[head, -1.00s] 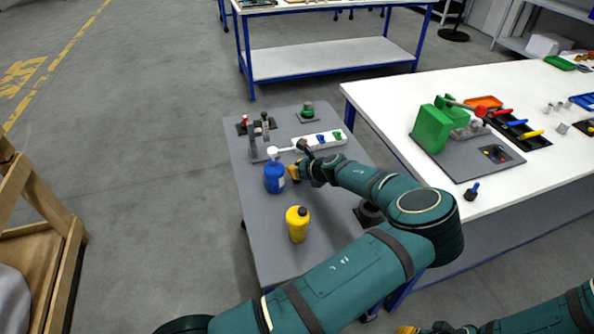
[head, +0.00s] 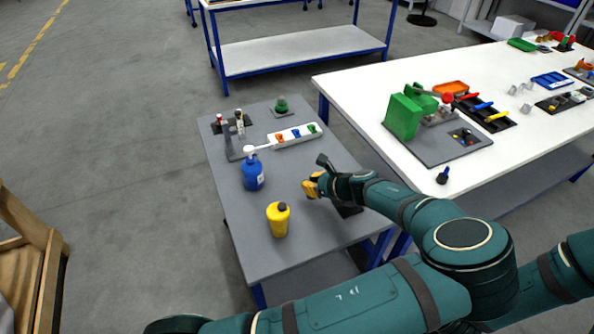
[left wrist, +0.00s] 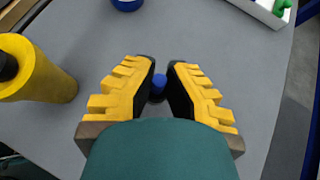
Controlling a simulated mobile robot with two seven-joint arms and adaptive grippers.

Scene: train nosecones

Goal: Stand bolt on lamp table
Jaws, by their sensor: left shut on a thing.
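My left gripper (head: 312,187) has yellow fingers and is over the right side of the grey table (head: 215,170) in the head view. In the left wrist view, my left gripper (left wrist: 160,82) is shut on a small blue-tipped bolt (left wrist: 159,80). Most of the bolt is hidden between the dark finger pads, and it cannot be made out in the head view. Another small blue and black piece (head: 443,175) stands on the white table (head: 350,85). I cannot tell for sure which table is the lamp table. My right gripper is out of view.
A blue pump bottle (head: 253,176) and a yellow bottle (head: 279,219) stand left of my gripper. A white tray (head: 292,138) holds orange, blue and green pieces. The grey table's front is clear.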

